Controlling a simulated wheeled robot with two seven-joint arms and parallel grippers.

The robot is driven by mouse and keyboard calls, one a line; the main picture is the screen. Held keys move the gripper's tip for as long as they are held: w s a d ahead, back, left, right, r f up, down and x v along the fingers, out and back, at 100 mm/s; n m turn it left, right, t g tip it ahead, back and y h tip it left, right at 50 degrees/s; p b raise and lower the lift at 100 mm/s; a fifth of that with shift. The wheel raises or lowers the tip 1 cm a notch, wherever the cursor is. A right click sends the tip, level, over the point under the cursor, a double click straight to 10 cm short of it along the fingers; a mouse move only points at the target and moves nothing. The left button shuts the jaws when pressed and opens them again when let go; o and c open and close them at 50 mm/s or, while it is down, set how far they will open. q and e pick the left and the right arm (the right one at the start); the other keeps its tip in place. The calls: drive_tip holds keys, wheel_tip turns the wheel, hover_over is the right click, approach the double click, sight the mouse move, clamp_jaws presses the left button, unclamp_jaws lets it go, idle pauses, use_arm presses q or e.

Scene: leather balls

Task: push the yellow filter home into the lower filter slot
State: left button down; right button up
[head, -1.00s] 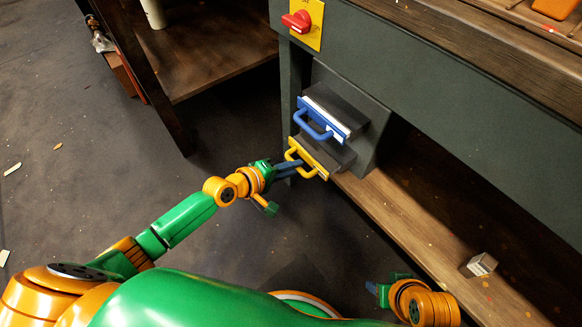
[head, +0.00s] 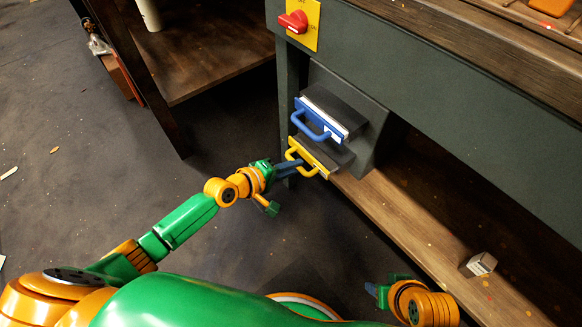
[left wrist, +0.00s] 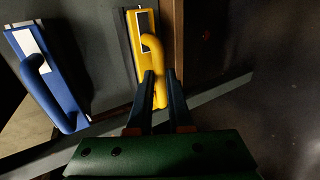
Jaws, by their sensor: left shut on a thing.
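The yellow filter (head: 314,163) is in the lower slot of the dark housing (head: 362,108), with its front plate and handle standing out a little from it. It also shows in the left wrist view (left wrist: 145,25). My left gripper (head: 297,165) is shut on the yellow filter's handle, with a finger on each side of it in the left wrist view (left wrist: 160,90). The blue filter (head: 322,122) sits in the upper slot and shows at the left in the left wrist view (left wrist: 45,75). My right gripper (head: 372,290) is low at the right, and its fingers are too small to read.
A red switch (head: 294,21) on a yellow plate is above the housing. A wooden lower shelf (head: 405,215) runs to the right and holds a small grey block (head: 479,264). A wooden table (head: 215,60) stands at the back left. The floor (head: 90,180) at left is mostly clear.

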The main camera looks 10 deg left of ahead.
use_arm(q)
drive_tip(key=shift+w+d, duration=0.6)
drive_tip(key=shift+w, duration=0.2)
use_arm(e)
drive_tip(key=shift+f, duration=0.1)
use_arm(q)
drive_tip(key=c, duration=0.8)
unclamp_jaws()
drive_tip(key=shift+o, duration=0.2)
use_arm(e)
drive_tip(key=w+a+r+t, duration=0.1)
drive_tip(key=w+r+t, duration=0.2)
drive_tip(key=w+r, duration=0.2)
use_arm(q)
drive_tip(key=p+v, duration=0.3)
drive_tip(key=v, duration=0.4)
use_arm(e)
drive_tip(key=s+d+f+g, duration=0.1)
drive_tip(key=s+f+g, duration=0.2)
drive_tip(key=f, duration=0.4)
drive_tip(key=shift+s+f, duration=0.25)
drive_tip(key=shift+s, duration=0.65)
